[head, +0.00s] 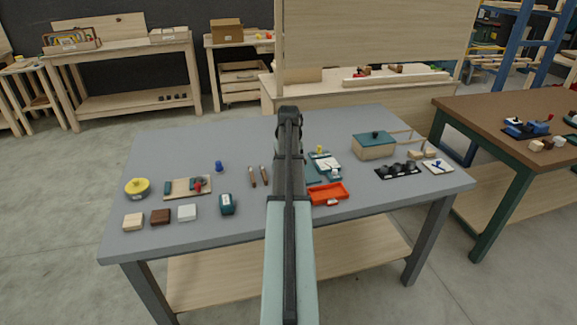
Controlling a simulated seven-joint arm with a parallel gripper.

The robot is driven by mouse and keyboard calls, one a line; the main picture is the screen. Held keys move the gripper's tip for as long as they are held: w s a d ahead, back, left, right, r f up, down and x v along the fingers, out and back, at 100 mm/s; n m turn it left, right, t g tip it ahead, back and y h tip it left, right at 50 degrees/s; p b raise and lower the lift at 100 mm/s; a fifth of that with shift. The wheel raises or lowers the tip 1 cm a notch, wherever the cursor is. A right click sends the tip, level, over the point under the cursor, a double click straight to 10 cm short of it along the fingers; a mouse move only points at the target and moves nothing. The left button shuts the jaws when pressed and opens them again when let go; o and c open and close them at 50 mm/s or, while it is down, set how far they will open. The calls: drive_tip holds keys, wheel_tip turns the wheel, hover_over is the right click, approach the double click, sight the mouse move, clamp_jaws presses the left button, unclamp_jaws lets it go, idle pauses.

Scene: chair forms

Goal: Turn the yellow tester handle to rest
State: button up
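A small teal and white device (326,164) with a yellow knob-like part (319,149) at its back stands just right of my arm on the grey table. It may be the tester, but it is too small to tell the handle's angle. My arm reaches up the middle of the head view over the table. My gripper is hidden behind my own arm links, and my arm may cover part of the device's left side.

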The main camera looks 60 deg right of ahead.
clamp_jaws()
idle(0.3)
drive_tip(key=shift+m, duration=0.3)
drive_tip(key=m, duration=0.3)
drive_tip(key=shift+m, duration=0.3)
drive_tip(key=m, duration=0.4)
drive_tip(key=shift+m, duration=0.3)
drive_tip(key=m, duration=0.4)
drive_tip(key=shift+m, duration=2.5)
